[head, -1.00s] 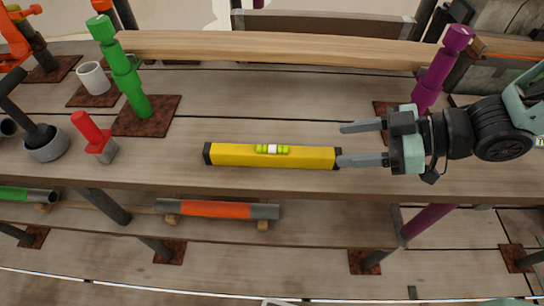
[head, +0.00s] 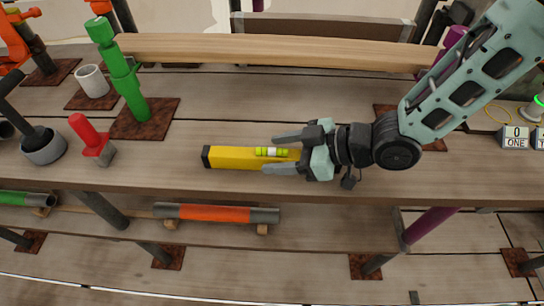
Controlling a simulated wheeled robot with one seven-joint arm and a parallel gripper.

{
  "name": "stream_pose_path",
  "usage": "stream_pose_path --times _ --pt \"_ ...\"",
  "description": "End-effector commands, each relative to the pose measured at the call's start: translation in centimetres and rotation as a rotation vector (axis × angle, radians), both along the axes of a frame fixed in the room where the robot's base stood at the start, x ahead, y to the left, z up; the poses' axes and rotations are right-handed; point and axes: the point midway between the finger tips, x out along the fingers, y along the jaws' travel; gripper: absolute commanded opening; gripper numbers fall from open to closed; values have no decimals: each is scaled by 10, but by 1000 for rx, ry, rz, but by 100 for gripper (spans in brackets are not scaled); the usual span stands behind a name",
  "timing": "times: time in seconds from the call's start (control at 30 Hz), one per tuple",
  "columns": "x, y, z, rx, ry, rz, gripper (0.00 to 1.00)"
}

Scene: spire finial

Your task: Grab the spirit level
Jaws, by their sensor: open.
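The spirit level (head: 235,158) is a yellow bar with a dark end cap at its left end and a green vial in the middle. It lies flat on the wooden plank deck, near its front edge. My gripper (head: 272,153) is open and comes from the right, over the level's right half. One finger shows behind the level and the other over its front side, near the vial. The level's right end is hidden under my gripper. I cannot tell whether the fingers touch it.
A red-handled tool (head: 92,140) and a green post (head: 128,80) stand to the left, with a white cup (head: 91,81) behind. A long wooden beam (head: 270,50) runs along the back. An orange tube (head: 214,213) lies on the lower level. The deck behind the spirit level is clear.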

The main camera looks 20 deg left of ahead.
Motion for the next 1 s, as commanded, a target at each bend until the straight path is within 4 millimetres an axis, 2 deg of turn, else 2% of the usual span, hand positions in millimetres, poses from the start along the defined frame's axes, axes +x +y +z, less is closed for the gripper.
stream_pose_path --times 0.27,0.47,0.5,0.83,1.0 --pt "0 4 -2 0 0 0 58" --pt "0 4 -2 -1 0 0 5" --pt "0 4 -2 -1 0 0 0" --pt "0 4 0 1 -1 0 0" --pt "1 4 21 3 -6 -1 0"
